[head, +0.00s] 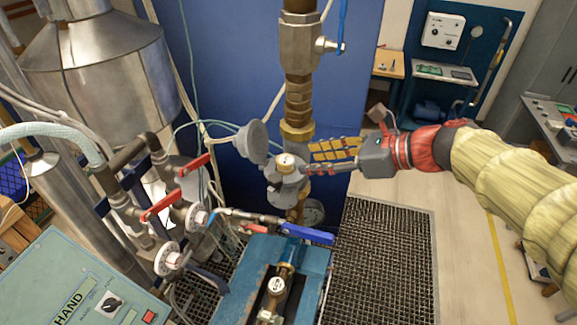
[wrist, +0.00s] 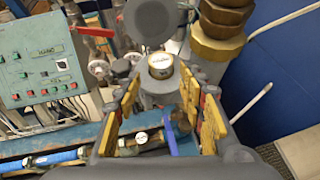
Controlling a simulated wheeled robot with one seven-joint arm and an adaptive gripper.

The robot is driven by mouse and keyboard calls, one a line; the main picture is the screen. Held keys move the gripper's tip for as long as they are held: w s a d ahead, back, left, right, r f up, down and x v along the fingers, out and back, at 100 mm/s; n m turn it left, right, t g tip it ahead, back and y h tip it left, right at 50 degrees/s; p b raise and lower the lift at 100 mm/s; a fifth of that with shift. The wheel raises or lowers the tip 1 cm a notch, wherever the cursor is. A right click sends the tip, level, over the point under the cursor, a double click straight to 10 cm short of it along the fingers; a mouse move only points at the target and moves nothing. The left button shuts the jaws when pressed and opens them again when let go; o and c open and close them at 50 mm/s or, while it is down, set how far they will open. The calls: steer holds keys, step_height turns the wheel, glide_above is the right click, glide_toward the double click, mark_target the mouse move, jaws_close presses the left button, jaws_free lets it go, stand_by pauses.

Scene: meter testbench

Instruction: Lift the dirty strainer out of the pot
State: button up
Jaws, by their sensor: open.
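The strainer (head: 285,159) shows as a round pale top with a brass rim, seated in the mouth of the grey pot (head: 283,190) on the pipe line. The rest of the strainer is hidden inside the pot. A round grey lid (head: 252,141) stands swung open at the pot's left. My gripper (head: 308,160) reaches in from the right, open and empty, fingers pointing at the pot. In the wrist view the strainer top (wrist: 160,65) lies just beyond and between my yellow-padded fingertips (wrist: 162,82). I cannot tell whether a finger touches the pot.
A thick vertical brass pipe (head: 297,95) rises just behind the pot. Red-handled valves (head: 195,164) stand to the left, and a blue lever (head: 306,234) sits below. A blue panel (head: 235,60) is behind. Open floor lies on the right.

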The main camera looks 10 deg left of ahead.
mark_target(287, 160)
steer(key=p+x, duration=0.1)
steer(key=x, duration=0.5)
steer(key=shift+w+a+r, duration=0.1)
steer(key=shift+w+a, duration=0.05)
steer(key=shift+a, duration=0.1)
steer(key=shift+c, duration=0.9)
steer(key=c, duration=0.7)
steer(key=shift+c, duration=0.5)
